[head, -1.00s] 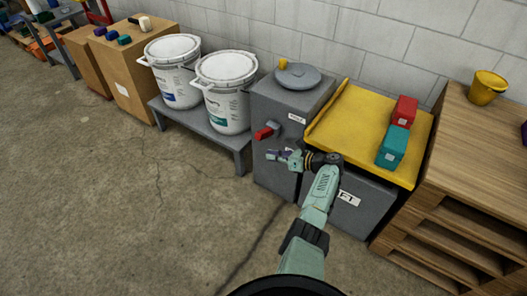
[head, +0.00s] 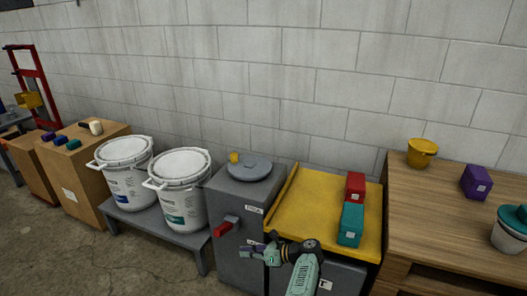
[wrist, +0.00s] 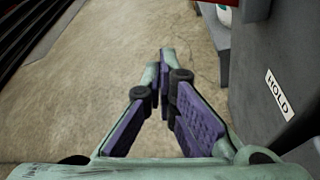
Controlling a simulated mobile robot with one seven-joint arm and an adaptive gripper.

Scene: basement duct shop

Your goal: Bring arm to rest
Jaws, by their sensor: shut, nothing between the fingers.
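My gripper (head: 263,251) is in front of the grey cabinet (head: 238,268), below and to the right of its red handle (head: 225,228). In the wrist view my gripper's purple-padded fingers (wrist: 166,62) are together with nothing between them, and bare concrete floor lies beyond. The cabinet's side with a HOLD label (wrist: 279,95) stands close on the right in the wrist view. My arm reaches up from the bottom edge of the head view, in front of the yellow-topped grey unit.
A yellow tray top (head: 300,215) carries a red box (head: 355,186) and a teal box (head: 350,224). White buckets (head: 180,190) stand on a low grey bench (head: 190,238) to the left. A wooden bench (head: 450,230) stands right. Floor at lower left is clear.

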